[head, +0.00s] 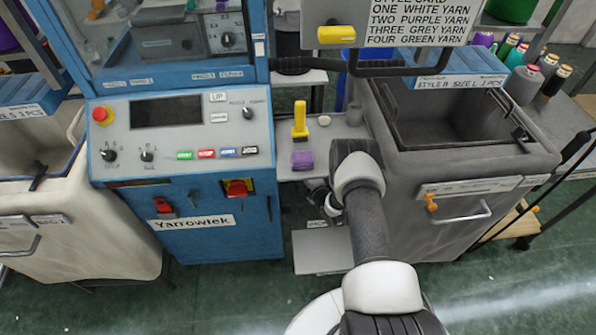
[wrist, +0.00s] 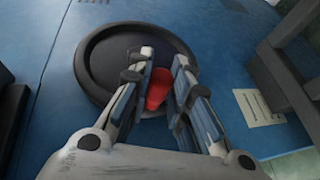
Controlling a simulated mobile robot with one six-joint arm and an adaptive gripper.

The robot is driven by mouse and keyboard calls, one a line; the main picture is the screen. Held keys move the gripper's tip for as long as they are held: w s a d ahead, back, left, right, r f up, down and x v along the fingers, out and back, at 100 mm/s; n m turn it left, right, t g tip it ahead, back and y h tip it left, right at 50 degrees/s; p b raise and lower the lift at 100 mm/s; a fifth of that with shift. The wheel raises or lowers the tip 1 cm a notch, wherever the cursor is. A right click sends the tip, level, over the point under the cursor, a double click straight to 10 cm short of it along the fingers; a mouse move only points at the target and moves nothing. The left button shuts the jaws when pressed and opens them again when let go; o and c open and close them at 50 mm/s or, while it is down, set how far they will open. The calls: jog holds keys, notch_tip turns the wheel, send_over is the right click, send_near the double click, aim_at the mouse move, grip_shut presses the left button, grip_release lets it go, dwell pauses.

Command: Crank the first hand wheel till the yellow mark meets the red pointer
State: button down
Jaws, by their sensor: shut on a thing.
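In the wrist view a round black hand wheel (wrist: 98,65) sits on a blue panel. A red grip (wrist: 158,88) stands out in front of the wheel. My gripper (wrist: 161,60) is shut on the red grip, with one finger on each side of it. The fingers cover part of the wheel's face and lower rim. I see no yellow mark and no separate red pointer in the wrist view. In the head view the wheel and my fingers do not show clearly, and my arm reaches toward the side of the blue machine.
The blue Yarrowtek machine (head: 227,240) stands left of my arm. A grey bin (head: 430,240) stands close on the right. A small shelf (head: 335,128) between them holds a yellow thing (head: 300,120) and a purple block (head: 302,159). A pale label (wrist: 258,108) is right of the wheel.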

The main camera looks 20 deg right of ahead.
jog(key=shift+w+r, duration=0.2)
jog(key=shift+r, duration=0.4)
jog(key=c, duration=1.5)
grip_release()
jog(key=shift+f, duration=0.15)
jog(key=shift+o, duration=0.2)
jog(key=shift+s, duration=0.1)
jog(key=shift+s, duration=0.1)
jog(key=shift+s, duration=0.3)
jog(key=v, duration=1.1)
jog(key=shift+s+d+f, duration=0.1)
jog(key=shift+s, duration=0.1)
